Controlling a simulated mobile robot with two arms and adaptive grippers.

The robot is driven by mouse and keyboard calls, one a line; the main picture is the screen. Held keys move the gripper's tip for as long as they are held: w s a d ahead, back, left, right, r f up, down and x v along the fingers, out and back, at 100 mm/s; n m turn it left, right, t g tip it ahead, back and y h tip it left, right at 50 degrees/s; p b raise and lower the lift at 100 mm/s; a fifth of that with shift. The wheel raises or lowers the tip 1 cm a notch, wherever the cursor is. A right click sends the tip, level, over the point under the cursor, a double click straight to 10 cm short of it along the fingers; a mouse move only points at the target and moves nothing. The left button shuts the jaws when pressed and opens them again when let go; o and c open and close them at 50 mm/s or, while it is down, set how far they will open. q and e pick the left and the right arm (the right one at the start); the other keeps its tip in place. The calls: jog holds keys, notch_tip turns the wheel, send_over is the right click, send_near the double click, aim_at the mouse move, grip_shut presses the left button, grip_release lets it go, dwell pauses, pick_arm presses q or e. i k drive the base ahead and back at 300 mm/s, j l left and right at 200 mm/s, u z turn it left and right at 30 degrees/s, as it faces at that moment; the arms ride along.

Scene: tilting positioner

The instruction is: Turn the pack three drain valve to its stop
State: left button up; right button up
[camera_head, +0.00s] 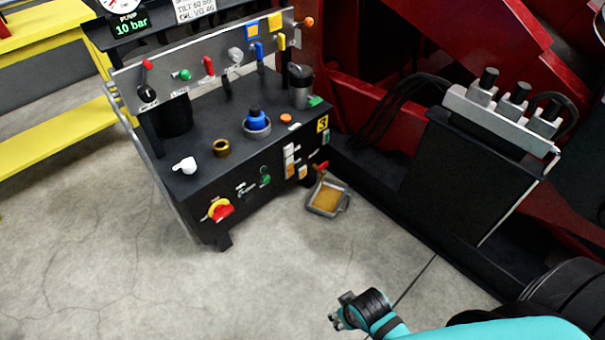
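The hydraulic pack (210,190) is a black box unit at the left centre, with a yellow label "3" (322,124) near its right end. A small red lever (321,166) sticks out low on that end, above a grey drip tray (343,207) with amber contents. The lever looks like the drain valve handle; its body is mostly hidden and its exact angle is too small to tell. My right gripper (338,312) is low in the picture, over the floor, well apart from the lever and tray. Its finger gap is unclear. My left gripper is not in view.
A panel with several coloured levers (208,67) stands along the pack's back edge. A red and yellow rotary switch (220,210) is on its front. Dark red machinery (470,30) and a black valve block (450,170) with hoses stand at the right. The concrete floor (290,270) in front is clear.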

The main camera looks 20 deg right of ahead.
aim_at(323, 168)
jog(key=i+l, duration=0.85)
jog(key=l, duration=0.2)
jog(key=i+l+u, duration=0.1)
jog(key=i+l, duration=0.35)
